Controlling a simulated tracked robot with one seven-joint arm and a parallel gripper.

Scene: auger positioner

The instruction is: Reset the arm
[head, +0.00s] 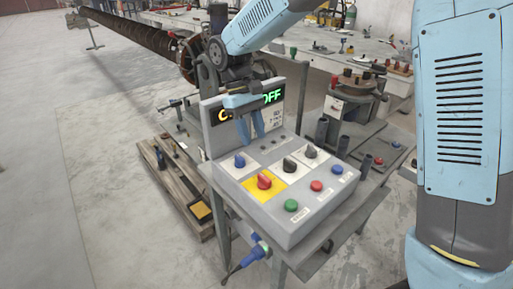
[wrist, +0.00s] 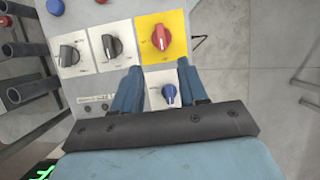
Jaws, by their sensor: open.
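My gripper (head: 251,128) hangs over the back left part of a grey control box, in front of its display. The control box (head: 313,216) carries a red knob on a yellow plate (head: 264,182), a blue knob (head: 239,160) and two black knobs. In the wrist view my gripper (wrist: 155,75) is open, its two blue fingers apart and nothing between them. The blue knob (wrist: 169,93) shows beside the right finger, and the red knob (wrist: 161,37) lies beyond the fingertips.
The box stands on a grey metal stand with upright tubes (head: 342,143) on its right. Green (head: 291,205), red and blue buttons line its front. A blue-handled plug (head: 252,254) hangs below. A wooden pallet (head: 184,185) lies left, a long auger (head: 130,32) behind. Floor at left is clear.

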